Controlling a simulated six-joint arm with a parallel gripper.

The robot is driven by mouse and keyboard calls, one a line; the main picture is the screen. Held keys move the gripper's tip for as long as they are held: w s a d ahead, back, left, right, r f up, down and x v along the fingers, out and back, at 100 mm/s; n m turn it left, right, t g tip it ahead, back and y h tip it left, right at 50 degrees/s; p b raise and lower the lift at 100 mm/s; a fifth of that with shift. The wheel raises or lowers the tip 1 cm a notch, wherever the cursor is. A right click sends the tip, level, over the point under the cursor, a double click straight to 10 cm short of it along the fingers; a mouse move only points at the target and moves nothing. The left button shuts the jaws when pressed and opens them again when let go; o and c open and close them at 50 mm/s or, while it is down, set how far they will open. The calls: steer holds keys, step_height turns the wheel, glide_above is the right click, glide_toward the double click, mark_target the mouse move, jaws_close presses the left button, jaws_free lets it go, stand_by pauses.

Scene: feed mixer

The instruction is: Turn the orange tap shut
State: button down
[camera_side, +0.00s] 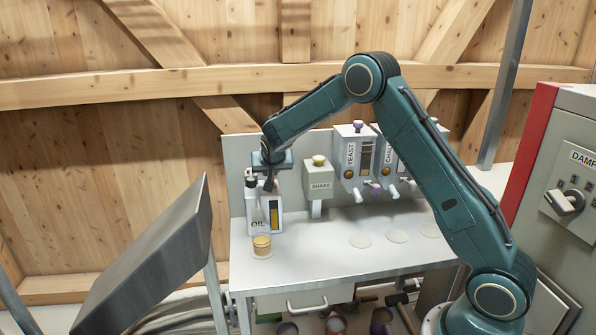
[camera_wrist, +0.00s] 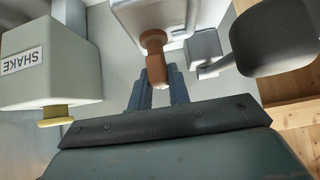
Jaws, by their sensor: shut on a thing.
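The orange tap (camera_wrist: 154,50) shows in the wrist view as a brown-orange handle under a pale dispenser body (camera_wrist: 125,15). My gripper (camera_wrist: 160,78) has its two blue-grey fingers on either side of the handle and is shut on it. In the side view my gripper (camera_side: 269,184) reaches down in front of the white oil dispenser (camera_side: 264,228), which has a yellow gauge strip. The tap cannot be made out there, behind or between the fingers. The tap's exact angle is hard to tell.
A clear cup with orange-yellow contents (camera_side: 262,247) stands on the bench (camera_side: 320,262) in front of the dispenser. The SHAKE box (camera_side: 318,183) with its yellow knob is just right. Yeast and chalk dispensers (camera_side: 352,150) stand farther right. A grey metal chute (camera_side: 150,262) is at left.

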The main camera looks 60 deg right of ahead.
steer(key=c, duration=1.3)
jaws_free()
steer(key=shift+s+a+r, duration=0.1)
steer(key=shift+v, duration=6.75)
steer(key=shift+s, duration=0.1)
